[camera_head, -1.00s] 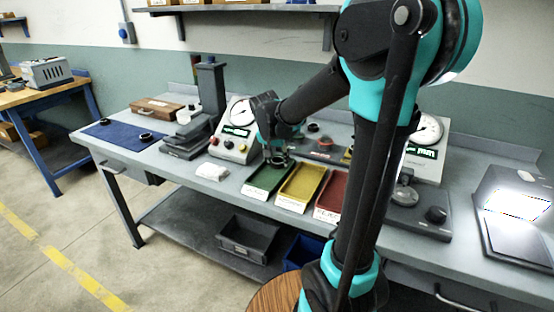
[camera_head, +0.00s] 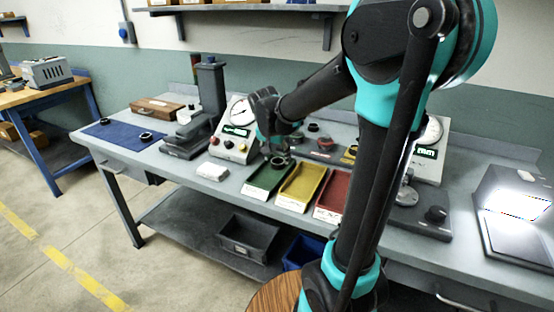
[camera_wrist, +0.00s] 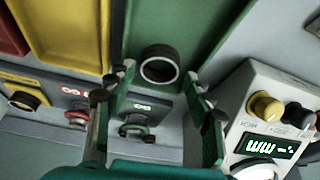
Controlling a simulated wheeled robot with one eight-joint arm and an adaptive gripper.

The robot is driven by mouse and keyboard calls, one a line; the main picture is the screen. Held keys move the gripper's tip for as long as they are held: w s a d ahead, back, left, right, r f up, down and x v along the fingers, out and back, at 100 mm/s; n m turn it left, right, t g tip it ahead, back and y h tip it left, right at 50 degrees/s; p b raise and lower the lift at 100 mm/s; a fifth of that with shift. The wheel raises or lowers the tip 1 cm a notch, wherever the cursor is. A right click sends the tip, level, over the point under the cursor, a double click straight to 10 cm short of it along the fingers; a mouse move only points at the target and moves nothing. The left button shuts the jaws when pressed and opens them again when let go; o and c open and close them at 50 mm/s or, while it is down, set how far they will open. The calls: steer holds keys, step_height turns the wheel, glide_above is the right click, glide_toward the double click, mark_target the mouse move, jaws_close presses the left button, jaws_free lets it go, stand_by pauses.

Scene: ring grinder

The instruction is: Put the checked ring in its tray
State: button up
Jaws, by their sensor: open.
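A dark ring with a bright rim (camera_wrist: 160,65) lies in the green tray (camera_wrist: 200,25), near the tray's end on the gauge side. My gripper (camera_wrist: 157,80) is open, with one finger on either side of the ring in the wrist view. No finger visibly touches the ring, though the exact gap is hard to judge. In the head view my gripper (camera_head: 277,147) is over the far end of the green tray (camera_head: 262,182), and a dark ring (camera_head: 277,161) shows small below it.
A yellow tray (camera_head: 300,185) and a red tray (camera_head: 332,195) stand to the right. A dial gauge box (camera_head: 233,140) is to the left. Small coloured stations (camera_wrist: 138,128) lie behind the trays. Another dark ring (camera_head: 146,136) is on the blue mat (camera_head: 120,131).

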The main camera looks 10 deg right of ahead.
steer(key=v, duration=1)
steer(key=shift+r, duration=0.25)
